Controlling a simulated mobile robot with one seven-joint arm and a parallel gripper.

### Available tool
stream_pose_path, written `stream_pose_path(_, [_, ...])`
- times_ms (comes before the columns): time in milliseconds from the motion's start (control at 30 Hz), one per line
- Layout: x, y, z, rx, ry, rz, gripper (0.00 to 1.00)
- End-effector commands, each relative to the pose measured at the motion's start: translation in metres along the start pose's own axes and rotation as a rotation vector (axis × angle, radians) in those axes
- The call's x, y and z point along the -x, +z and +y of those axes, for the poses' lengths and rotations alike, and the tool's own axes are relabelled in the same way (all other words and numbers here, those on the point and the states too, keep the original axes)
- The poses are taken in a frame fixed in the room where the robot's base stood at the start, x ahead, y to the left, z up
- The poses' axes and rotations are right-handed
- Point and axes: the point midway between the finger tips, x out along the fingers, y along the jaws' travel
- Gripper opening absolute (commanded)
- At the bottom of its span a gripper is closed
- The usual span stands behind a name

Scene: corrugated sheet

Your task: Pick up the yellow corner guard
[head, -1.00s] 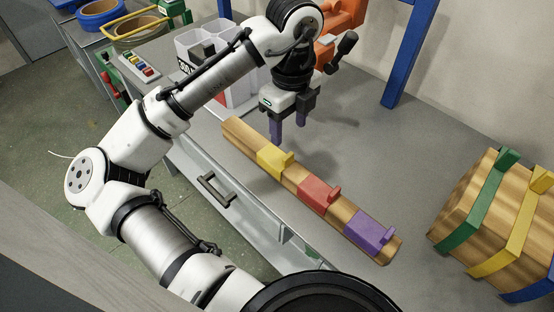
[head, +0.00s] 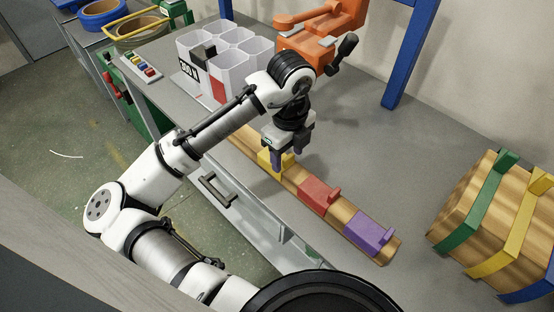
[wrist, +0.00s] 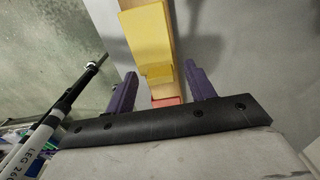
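The yellow corner guard (head: 265,162) sits on a wooden bar (head: 345,229) on the grey bench. In the head view my gripper partly hides it. In the wrist view the yellow corner guard (wrist: 146,36) shows as a broad plate with a small raised tab. My gripper (head: 289,158) points down at the guard, with its purple fingers apart. In the wrist view my gripper (wrist: 160,70) is open, with one finger to each side of the tab. I cannot tell whether either finger touches it.
A red guard (head: 313,194) and a purple guard (head: 366,233) sit further along the bar. A strapped wooden block (head: 478,212) stands at right. A white multi-cell container (head: 217,65) and an orange device (head: 318,35) stand behind. The bench between bar and block is clear.

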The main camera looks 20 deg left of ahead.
Motion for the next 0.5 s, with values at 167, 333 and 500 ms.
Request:
stream_pose_path(167, [0.0002,0.0,-0.0001,0.0,0.0,0.0,0.31])
stream_pose_path(333, [0.0003,0.0,-0.0001,0.0,0.0,0.0,0.09])
stream_pose_path(500, [0.0004,0.0,-0.0001,0.0,0.0,0.0,0.06])
